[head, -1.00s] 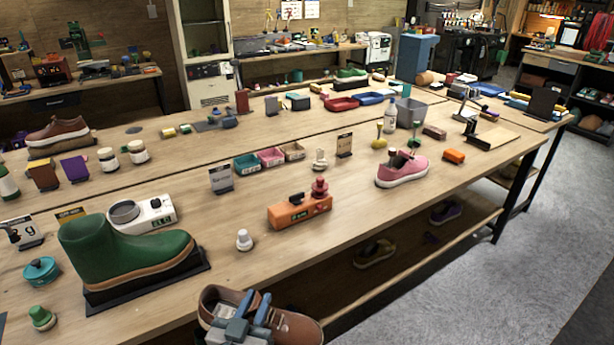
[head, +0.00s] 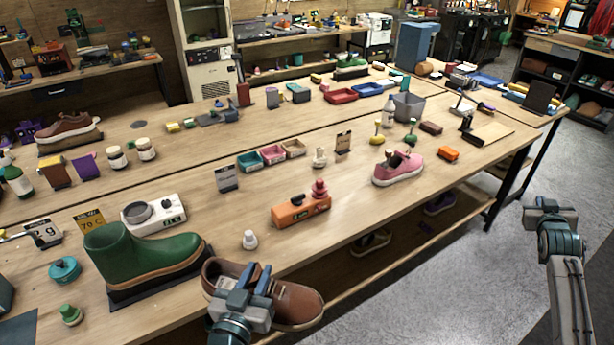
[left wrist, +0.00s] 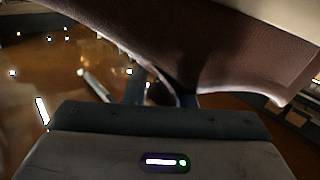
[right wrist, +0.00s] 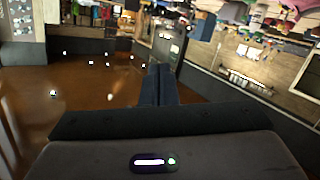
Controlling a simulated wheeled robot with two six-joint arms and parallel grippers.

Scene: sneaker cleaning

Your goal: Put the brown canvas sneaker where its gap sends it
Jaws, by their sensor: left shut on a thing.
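The brown sneaker (head: 297,303) is at the front edge of the table in the head view, its pale sole partly showing. My left gripper (head: 248,280) is shut on it near the collar, with blue fingers over the upper. In the left wrist view the brown shoe (left wrist: 225,50) fills the top, close to the fingers. My right gripper (head: 550,207) is over the floor at the right, away from the table. Its fingers (right wrist: 160,80) are together and empty in the right wrist view.
A green boot (head: 145,255) stands on a dark stand beside the held shoe. A grey bin (head: 407,106) and red tray (head: 340,96) are farther back.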

